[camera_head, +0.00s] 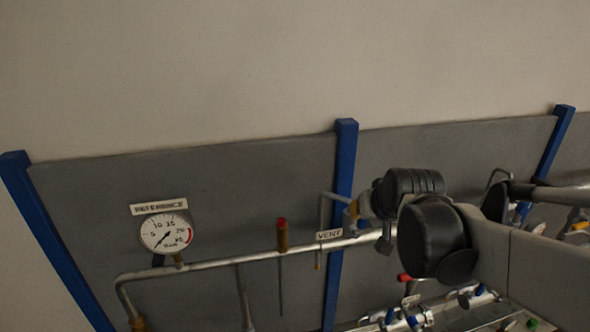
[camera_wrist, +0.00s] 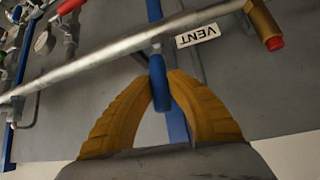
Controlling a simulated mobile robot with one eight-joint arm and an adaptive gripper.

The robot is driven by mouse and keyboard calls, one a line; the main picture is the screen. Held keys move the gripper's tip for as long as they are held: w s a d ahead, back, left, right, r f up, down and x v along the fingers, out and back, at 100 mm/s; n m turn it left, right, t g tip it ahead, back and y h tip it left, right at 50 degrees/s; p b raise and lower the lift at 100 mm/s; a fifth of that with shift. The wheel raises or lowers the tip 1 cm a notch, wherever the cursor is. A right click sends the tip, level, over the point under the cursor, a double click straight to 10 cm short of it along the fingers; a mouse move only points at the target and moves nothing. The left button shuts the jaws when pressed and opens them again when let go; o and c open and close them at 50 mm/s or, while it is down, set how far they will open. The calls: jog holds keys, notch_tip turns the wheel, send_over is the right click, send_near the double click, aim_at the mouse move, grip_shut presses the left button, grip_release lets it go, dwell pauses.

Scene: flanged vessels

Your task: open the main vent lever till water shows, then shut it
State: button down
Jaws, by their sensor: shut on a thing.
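The main vent lever (camera_wrist: 158,84) shows in the wrist view as a short blue handle beside the pipe, close to the VENT label (camera_wrist: 198,36). My gripper (camera_wrist: 163,74) has its two yellow fingers closed around it. In the head view my gripper (camera_head: 352,210) is at the pipe right of the VENT label (camera_head: 329,235), and my arm hides most of the lever there. A thin bent vent pipe (camera_head: 320,225) comes down behind the label. I see no water at its lower end, which is small and dim.
The reference gauge (camera_head: 166,232) is at the left, its needle pointing low left. A brass fitting with a red top (camera_head: 282,236) stands on the long grey pipe (camera_head: 215,262). A red handle (camera_head: 404,277) and several fittings sit below my arm. The wall above is clear.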

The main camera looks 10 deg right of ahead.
jog(key=shift+a+f, duration=0.1)
jog(key=shift+a, duration=0.1)
dwell(0.4)
jog(key=c, duration=1.3)
grip_release()
jog(key=shift+w, duration=0.1)
jog(key=v, duration=1.2)
jog(key=shift+a, duration=0.25)
